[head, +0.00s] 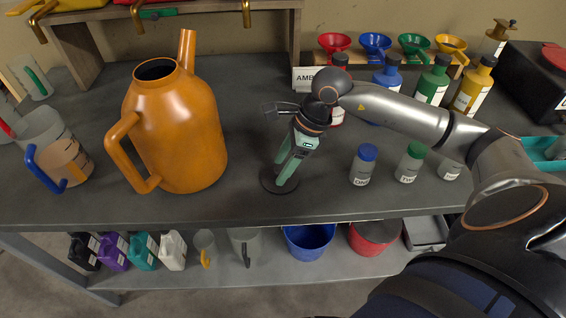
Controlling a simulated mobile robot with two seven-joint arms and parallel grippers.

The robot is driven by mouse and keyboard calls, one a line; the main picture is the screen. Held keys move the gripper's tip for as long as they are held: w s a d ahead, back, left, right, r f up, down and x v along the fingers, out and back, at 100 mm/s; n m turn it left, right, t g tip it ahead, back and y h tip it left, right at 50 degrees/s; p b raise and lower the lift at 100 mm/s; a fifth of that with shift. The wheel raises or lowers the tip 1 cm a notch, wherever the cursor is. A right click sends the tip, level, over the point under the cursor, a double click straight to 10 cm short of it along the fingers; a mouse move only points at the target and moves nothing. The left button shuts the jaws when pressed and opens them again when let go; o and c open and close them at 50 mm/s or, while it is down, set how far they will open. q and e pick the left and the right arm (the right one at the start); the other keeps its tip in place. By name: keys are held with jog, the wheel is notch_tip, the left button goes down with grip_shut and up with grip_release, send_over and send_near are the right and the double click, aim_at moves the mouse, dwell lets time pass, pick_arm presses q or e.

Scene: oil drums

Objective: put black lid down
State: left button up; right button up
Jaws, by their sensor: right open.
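The black lid (267,183) is a dark, flat disc on the grey bench top, near the front edge and right of the orange can. It appears to lie flat on the bench. My right gripper (281,181) points down at it from above, its green fingers over the disc. The fingers are open, and the fingertips are at the lid. I cannot tell whether they touch it. They hide part of the disc. My left gripper is out of view.
A large orange can (180,125) stands to the left. Small bottles with a blue lid (367,153) and a green lid (415,150) stand to the right. A measuring jug (62,160) is at far left. Bench between can and gripper is clear.

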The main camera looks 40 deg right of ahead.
jog(key=b+v, duration=0.1)
jog(key=v, duration=1.1)
jog(key=shift+s+r, duration=0.1)
